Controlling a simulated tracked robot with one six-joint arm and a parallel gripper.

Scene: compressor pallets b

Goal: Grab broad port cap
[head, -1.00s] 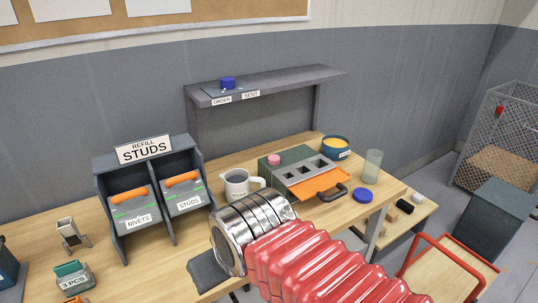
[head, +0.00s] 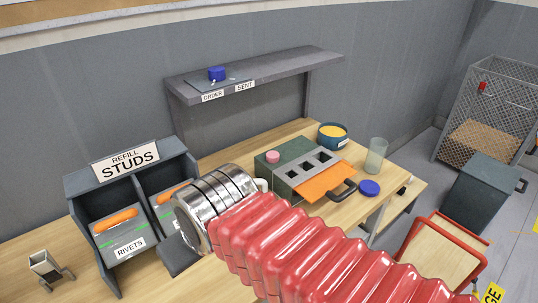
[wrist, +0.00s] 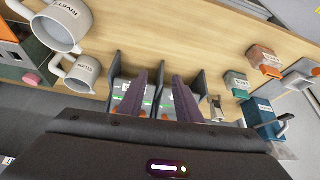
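A round blue cap (head: 369,187) lies on the wooden table near its right end, beside the orange flap of the green box. A second blue cap (head: 217,73) sits on the grey shelf. A smaller pink cap (head: 272,157) sits on top of the green box (head: 284,178); it also shows in the wrist view (wrist: 32,79). Which of these is the broad port cap is not marked. My gripper (wrist: 159,77) is open in the wrist view, its two dark fingers apart and empty, pointing toward the stud and rivet bins. The blue caps are not visible there. In the head view my arm hides the gripper.
The stud dispenser (head: 130,205) stands at left. A bowl of yellow contents (head: 333,136) and a clear cup (head: 376,155) stand near the blue cap. White mugs (wrist: 63,26) show in the wrist view. A red-framed cart (head: 447,255) stands beyond the table's right end.

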